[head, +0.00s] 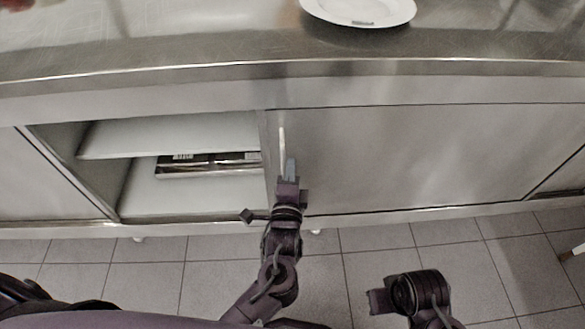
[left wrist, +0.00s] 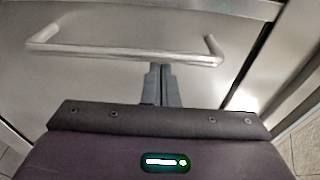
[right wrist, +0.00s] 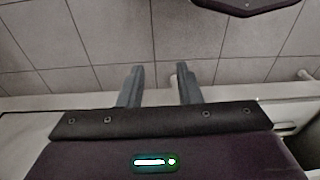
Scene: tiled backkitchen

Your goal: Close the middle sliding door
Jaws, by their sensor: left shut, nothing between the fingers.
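The middle sliding door (head: 400,160) is a flat grey metal panel under the counter. Its left edge stands at the right side of an open gap (head: 190,195) showing shelves. A vertical bar handle (head: 282,140) sits near that left edge. In the left wrist view the handle (left wrist: 120,50) is a long bar across the door. My left gripper (head: 290,170) is at the handle's lower part, its fingers together with nothing between them; I cannot tell whether they touch the bar. My right gripper (right wrist: 158,75) is open and empty, low over the floor at the right.
A steel counter (head: 200,45) runs above the doors with a white plate (head: 360,10) on it. A dark-edged box (head: 205,168) lies inside the cupboard gap. Another door panel (head: 40,180) is at the left. Tiled floor (head: 340,270) lies below.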

